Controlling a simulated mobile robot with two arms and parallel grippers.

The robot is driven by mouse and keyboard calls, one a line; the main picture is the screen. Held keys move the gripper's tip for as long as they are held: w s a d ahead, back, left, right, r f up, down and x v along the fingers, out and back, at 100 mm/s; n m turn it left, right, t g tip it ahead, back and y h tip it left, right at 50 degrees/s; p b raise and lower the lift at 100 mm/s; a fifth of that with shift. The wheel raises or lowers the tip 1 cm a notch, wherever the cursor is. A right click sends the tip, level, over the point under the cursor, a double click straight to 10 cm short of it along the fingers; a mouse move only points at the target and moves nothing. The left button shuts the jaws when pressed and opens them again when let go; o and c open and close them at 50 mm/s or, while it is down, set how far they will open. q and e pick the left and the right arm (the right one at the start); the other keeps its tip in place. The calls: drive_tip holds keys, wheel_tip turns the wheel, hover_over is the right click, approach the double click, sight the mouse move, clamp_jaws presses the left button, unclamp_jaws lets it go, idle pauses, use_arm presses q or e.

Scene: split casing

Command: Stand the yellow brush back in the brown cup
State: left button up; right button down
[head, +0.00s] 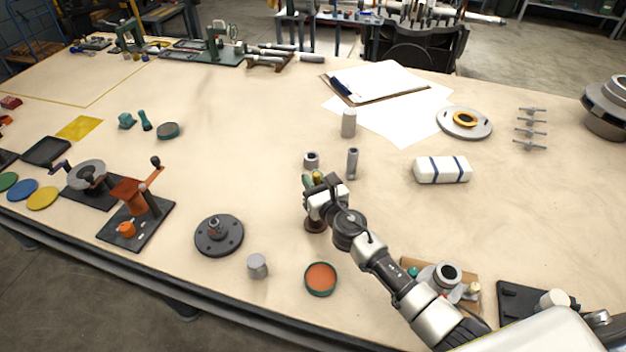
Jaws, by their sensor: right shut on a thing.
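My right gripper (320,187) is over the middle of the table, with its arm coming in from the lower right. It is shut on the yellow brush (317,176), of which only a small yellow end shows above the fingers. The brown cup (313,226) stands on the table just below the gripper in the picture, partly covered by it. The gripper hides the brush's lower part, so I cannot tell whether the brush is inside the cup or above it. My left gripper is out of view.
Grey cylinders (352,163) stand just behind the gripper. An orange-filled dish (320,278), a grey cup (257,265) and a dark flanged disc (219,235) lie in front and left. A white roll (442,170) lies right.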

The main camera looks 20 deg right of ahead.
drive_tip(key=shift+f, duration=0.25)
drive_tip(key=c, duration=0.9)
unclamp_jaws()
drive_tip(key=shift+c, duration=0.2)
drive_tip(key=shift+s, duration=0.15)
drive_tip(key=s+d, duration=0.2)
drive_tip(key=s, duration=0.8)
drive_tip(key=shift+s+b, duration=0.2)
drive_tip(key=shift+b, duration=0.1)
